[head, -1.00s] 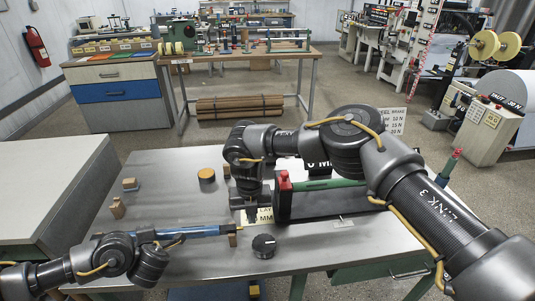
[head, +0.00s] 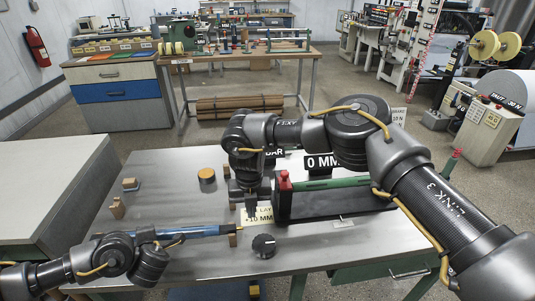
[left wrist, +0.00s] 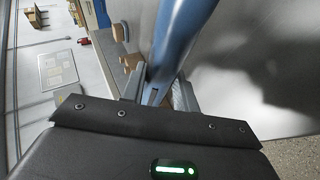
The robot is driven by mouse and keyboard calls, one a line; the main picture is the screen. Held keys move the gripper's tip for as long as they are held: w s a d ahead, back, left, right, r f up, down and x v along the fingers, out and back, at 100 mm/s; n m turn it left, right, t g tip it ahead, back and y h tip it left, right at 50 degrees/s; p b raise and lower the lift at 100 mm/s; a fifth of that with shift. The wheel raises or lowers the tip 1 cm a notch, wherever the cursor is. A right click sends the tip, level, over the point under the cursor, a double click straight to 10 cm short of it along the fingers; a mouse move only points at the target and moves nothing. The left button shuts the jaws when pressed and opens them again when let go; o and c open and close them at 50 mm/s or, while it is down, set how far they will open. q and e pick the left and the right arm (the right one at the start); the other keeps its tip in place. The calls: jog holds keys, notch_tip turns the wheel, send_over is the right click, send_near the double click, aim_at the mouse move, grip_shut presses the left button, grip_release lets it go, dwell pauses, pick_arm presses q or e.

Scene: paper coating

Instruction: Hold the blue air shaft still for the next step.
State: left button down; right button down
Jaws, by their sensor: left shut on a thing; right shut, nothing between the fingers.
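The blue air shaft (head: 200,230) lies lengthwise above the grey table, beside the black device, with its right end near a small wooden block. In the left wrist view the shaft (left wrist: 183,40) runs between the fingers of my left gripper (left wrist: 158,95), which is shut on it. In the head view my left arm hides that grip. My right gripper (head: 251,212) points down close to the left end of the black device, just above the shaft's right end. It is shut with nothing in it.
The black device (head: 335,203) with a red knob (head: 285,180) and a green bar fills the table's right half. A black dial (head: 264,246) stands in front. A yellow-topped cylinder (head: 206,176) and wooden blocks (head: 117,208) stand at the left.

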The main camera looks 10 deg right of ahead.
pick_arm(q)
jog(key=c, duration=1)
grip_release()
